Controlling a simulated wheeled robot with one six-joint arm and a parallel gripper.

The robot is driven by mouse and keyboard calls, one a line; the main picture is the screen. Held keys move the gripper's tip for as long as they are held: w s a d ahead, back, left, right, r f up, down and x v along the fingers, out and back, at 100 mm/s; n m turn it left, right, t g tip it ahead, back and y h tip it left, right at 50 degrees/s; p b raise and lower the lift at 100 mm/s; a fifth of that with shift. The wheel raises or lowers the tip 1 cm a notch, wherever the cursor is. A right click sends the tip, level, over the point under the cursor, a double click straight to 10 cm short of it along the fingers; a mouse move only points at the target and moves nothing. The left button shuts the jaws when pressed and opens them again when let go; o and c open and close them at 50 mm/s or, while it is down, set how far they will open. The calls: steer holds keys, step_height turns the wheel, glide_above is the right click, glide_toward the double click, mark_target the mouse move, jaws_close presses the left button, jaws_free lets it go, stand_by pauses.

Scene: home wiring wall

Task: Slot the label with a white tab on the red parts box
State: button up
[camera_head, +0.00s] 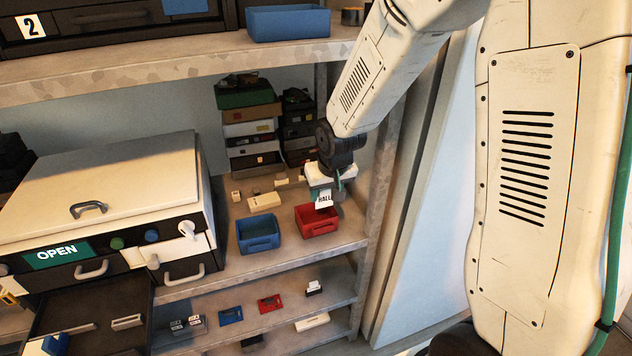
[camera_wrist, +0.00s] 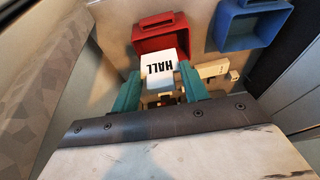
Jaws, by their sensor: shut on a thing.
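My gripper (camera_wrist: 165,92) has teal fingers and is shut on a white label (camera_wrist: 159,71) that reads HALL. The label also shows in the head view (camera_head: 324,199), upright and just above the red parts box (camera_head: 319,229). In the wrist view the red box (camera_wrist: 160,20) lies just beyond the label, whose far end overlaps the box's near edge. I cannot tell whether the label touches the box.
A blue box (camera_head: 258,245) stands left of the red one on the same shelf (camera_head: 285,262). A white block (camera_head: 264,202) lies behind. A grey shelf post (camera_head: 378,190) stands close on the right. Stacked boxes (camera_head: 250,130) fill the back, and a white cabinet (camera_head: 110,185) is left.

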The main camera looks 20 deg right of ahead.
steer(key=shift+a, duration=0.2)
steer(key=shift+f, duration=2.9)
steer(key=shift+f, duration=1.45)
steer(key=o, duration=1)
steer(key=shift+o, duration=0.2)
